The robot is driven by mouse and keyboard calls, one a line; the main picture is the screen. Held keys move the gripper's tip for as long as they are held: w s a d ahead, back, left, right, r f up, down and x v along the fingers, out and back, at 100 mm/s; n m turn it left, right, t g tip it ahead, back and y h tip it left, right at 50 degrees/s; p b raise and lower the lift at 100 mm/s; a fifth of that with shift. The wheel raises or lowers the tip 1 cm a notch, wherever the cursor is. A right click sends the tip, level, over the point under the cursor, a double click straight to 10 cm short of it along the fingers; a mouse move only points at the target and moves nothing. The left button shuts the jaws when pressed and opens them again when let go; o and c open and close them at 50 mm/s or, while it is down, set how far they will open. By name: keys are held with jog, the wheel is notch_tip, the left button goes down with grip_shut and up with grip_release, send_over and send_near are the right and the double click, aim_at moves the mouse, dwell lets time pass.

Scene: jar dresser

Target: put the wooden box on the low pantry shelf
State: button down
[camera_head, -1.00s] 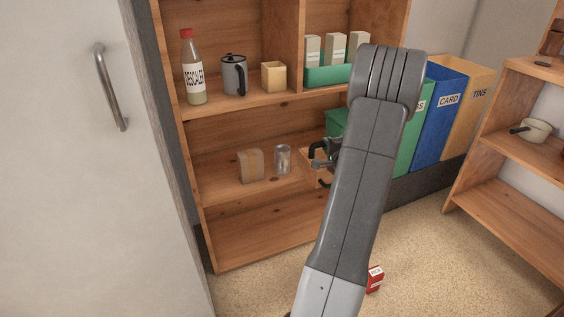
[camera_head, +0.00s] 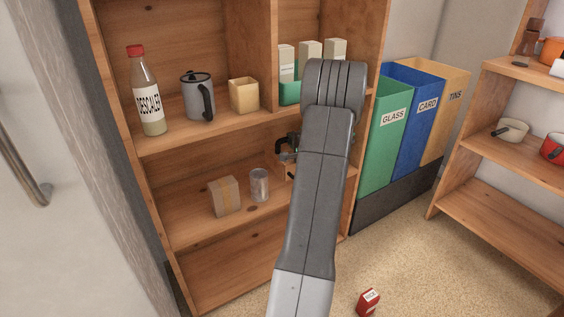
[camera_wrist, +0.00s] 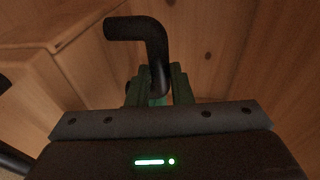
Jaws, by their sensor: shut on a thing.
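My gripper (camera_head: 287,149) shows partly in the head view, left of my arm, in front of the middle bay of the wooden shelf unit. In the wrist view its green fingers (camera_wrist: 162,90) are shut on a bent black handle (camera_wrist: 150,38). The wooden box (camera_head: 288,170) shows as a small piece beside the gripper, mostly hidden by my arm. In the wrist view a wooden body with a rim, apparently the box (camera_wrist: 45,95), fills the left side.
Bins (camera_head: 383,135) and another shelf unit (camera_head: 500,205) are at right. A red packet (camera_head: 368,302) lies on the floor.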

aim_at(292, 153)
jog(key=shift+f+b, duration=0.7)
jog(key=shift+f, duration=2.1)
jog(key=c, duration=1.3)
grip_release()
jog(key=shift+r, duration=0.2)
jog(key=p+v, duration=0.1)
jog(key=v, duration=1.1)
jog(key=shift+p, duration=0.3)
